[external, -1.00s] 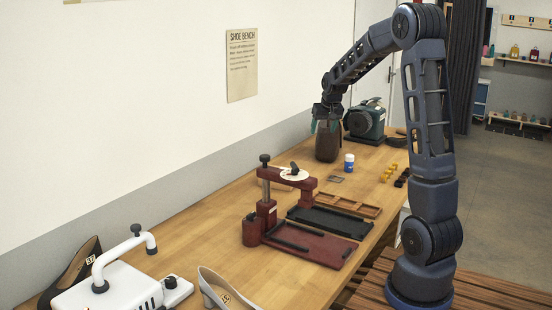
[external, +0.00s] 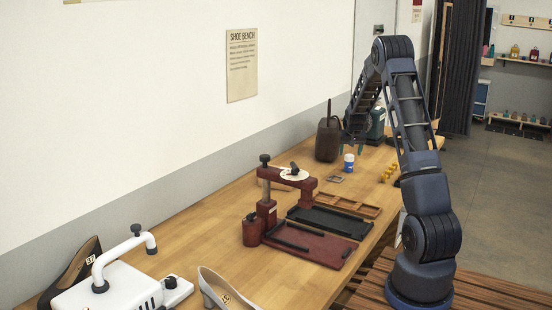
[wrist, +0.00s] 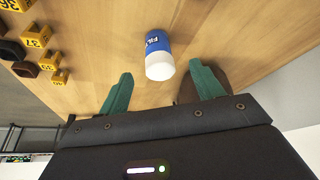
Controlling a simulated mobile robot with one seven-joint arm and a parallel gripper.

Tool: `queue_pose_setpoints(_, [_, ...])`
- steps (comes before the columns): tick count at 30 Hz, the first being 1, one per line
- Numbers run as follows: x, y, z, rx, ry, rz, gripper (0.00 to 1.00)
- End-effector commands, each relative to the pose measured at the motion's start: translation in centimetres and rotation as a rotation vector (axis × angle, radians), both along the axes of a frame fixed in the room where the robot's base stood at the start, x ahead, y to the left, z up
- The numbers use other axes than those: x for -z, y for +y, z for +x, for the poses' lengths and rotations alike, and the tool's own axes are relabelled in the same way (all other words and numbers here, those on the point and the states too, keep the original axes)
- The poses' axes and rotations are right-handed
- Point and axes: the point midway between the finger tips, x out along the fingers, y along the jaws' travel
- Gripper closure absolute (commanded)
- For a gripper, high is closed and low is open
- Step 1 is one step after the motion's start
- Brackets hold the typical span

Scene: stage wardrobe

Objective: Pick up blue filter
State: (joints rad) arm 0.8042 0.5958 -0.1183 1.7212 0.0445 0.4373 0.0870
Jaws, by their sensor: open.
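The blue filter (wrist: 157,54) is a small cylinder, blue with partly visible white lettering and a white end. In the wrist view it appears upper middle, between and beyond my fingertips. In the external view the filter (external: 349,161) stands upright on the wooden bench, below my gripper (external: 355,147). My gripper (wrist: 160,76) is open, its two green fingers apart with nothing held. The filter looks apart from both fingers.
A dark brown bottle (external: 328,141) stands close to the gripper's left. A green machine (external: 378,122) is behind it. Yellow numbered blocks (wrist: 38,38) lie to one side. A flat tag (external: 335,178) and a red press (external: 268,214) are nearer the camera.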

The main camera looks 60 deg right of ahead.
Motion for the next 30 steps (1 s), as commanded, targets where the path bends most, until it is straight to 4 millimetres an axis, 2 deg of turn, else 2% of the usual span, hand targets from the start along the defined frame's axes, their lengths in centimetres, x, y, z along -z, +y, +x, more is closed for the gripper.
queue_pose_setpoints(4, [2.2, -0.7, 0.4, 0.000, 0.002, 0.002, 0.34])
queue_pose_setpoints(14, [4.4, -1.5, 0.8, 0.000, 0.001, 0.002, 0.34])
queue_pose_setpoints(22, [7.7, -2.8, 1.4, 0.000, 0.001, 0.002, 0.34])
queue_pose_setpoints(30, [8.3, -3.0, 1.6, 0.000, 0.000, 0.000, 0.34])
